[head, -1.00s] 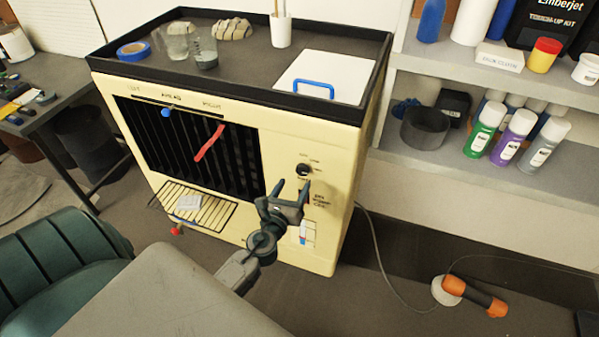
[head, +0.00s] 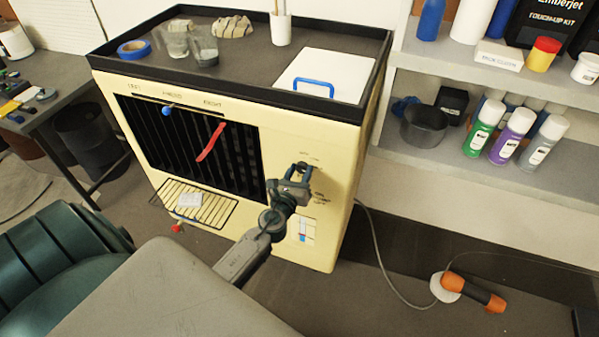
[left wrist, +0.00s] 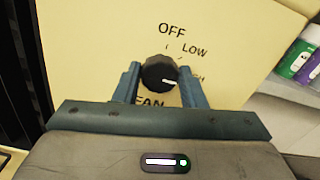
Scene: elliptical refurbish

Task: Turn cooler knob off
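The cooler (head: 345,190) is a cream cabinet with a dark grille. Its black knob (left wrist: 159,72) shows in the left wrist view, with a white mark at its lower right, turned away from the OFF label (left wrist: 172,31). LOW is readable to the right; a label below it is partly hidden by a finger. My left gripper (left wrist: 159,80) is open, with one finger on each side of the knob and small gaps showing; contact is hard to judge. In the head view my left gripper (head: 299,172) covers most of the knob. My right gripper is not in view.
The cooler's top tray holds a white cup (head: 281,29), blue tape (head: 134,50) and a white panel with a blue handle (head: 313,84). Shelves with spray cans (head: 484,128) stand at the right.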

